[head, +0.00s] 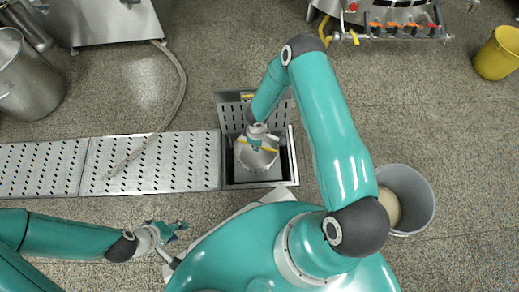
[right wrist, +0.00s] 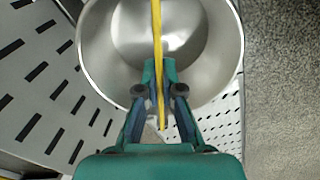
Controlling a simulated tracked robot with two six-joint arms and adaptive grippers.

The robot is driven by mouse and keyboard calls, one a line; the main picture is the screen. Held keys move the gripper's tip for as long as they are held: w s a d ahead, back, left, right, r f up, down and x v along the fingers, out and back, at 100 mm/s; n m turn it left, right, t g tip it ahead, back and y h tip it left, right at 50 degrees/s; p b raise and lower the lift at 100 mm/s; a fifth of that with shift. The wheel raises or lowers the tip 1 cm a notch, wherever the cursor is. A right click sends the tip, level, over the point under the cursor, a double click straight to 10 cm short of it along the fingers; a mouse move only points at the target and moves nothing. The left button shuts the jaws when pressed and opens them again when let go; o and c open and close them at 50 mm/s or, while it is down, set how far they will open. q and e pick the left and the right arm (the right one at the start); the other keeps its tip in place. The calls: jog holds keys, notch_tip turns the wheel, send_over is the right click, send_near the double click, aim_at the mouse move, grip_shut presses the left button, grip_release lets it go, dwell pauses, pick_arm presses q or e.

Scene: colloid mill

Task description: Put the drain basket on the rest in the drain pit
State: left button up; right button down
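The drain basket (head: 257,158) is a round steel bowl with a yellow bar handle. In the head view it is over or inside the open drain pit (head: 287,172), a dark rectangular opening with a steel rim. My right gripper (head: 258,138) is above the basket. In the right wrist view the gripper (right wrist: 160,95) is shut on the yellow handle, and the basket's inside (right wrist: 205,60) looks empty. The rest is hidden under the basket, and I cannot tell whether they touch. My left gripper (head: 172,230) hangs away to the lower left, empty; its finger opening is unclear.
Slotted drain covers (head: 150,163) run left from the pit. Another slotted plate (head: 232,112) is at its back edge. A grey bucket (head: 423,200) stands at right, a yellow bucket (head: 497,55) at far right, a steel pot (head: 28,80) at left. A hose (head: 181,85) crosses the covers.

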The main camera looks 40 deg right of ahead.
jog(key=shift+f+b, duration=0.8)
jog(key=shift+f, duration=1.35)
jog(key=shift+f, duration=0.1)
jog(key=c, duration=1.3)
grip_release()
